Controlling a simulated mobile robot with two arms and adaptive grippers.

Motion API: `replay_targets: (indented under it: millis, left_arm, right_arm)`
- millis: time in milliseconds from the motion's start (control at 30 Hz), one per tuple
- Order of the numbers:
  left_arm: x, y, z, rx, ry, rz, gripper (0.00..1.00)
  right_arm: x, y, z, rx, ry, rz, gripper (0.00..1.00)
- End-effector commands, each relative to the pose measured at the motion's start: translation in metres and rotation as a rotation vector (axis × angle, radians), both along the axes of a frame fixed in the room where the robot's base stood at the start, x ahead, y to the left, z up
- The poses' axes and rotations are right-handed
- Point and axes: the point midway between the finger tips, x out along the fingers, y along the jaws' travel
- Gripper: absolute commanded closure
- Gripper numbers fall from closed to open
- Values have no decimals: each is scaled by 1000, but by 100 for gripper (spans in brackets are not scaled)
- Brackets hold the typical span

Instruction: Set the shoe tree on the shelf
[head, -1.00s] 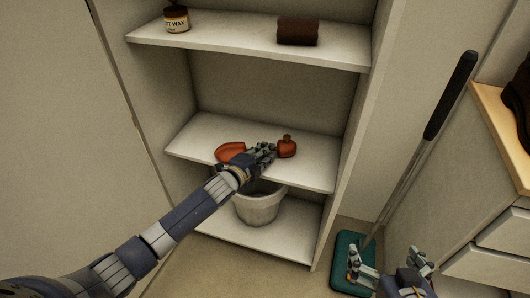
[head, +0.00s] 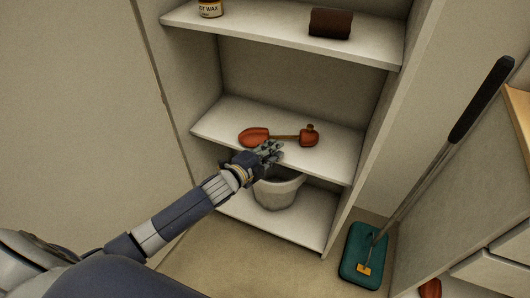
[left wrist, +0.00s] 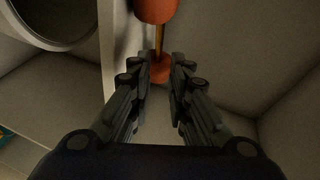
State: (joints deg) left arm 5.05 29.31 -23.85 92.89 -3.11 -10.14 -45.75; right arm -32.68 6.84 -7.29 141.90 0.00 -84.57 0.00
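The shoe tree, with a red-orange toe piece (head: 254,137), a thin rod and a red-orange heel piece (head: 309,138), lies on the middle shelf (head: 225,117). My left gripper (head: 272,151) is at the shelf's front edge, just in front of the rod. In the left wrist view my left gripper (left wrist: 160,66) has its fingers apart with nothing held between them. The shoe tree's rod (left wrist: 160,40) shows beyond the fingertips there. My right gripper is not in view.
A wax jar (head: 210,8) and a dark brown roll (head: 330,23) sit on the upper shelf. A grey bucket (head: 277,192) stands on the bottom shelf. A teal mop (head: 363,255) leans at the right. A red object (head: 430,288) shows partly at the bottom right.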

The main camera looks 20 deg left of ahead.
Motion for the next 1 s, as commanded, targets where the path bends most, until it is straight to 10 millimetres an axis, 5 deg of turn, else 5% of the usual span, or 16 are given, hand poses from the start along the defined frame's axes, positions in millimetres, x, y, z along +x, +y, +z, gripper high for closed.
replay_targets:
  millis: [200, 533, 667, 867, 1000]
  left_arm:
    - [-26, 8, 7, -1, 0, 0, 82]
    - [-38, 9, 7, -16, 17, 12, 82]
    - [-57, 2, -5, -113, 124, 88, 82]
    - [-130, -6, -33, -390, 450, 360, 82]
    - [-200, -5, -45, -572, 687, 595, 82]
  right_arm:
    - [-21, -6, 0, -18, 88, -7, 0]
    - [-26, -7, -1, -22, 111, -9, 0]
    - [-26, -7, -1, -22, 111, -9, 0]
    - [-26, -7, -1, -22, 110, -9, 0]
    - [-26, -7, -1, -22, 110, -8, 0]
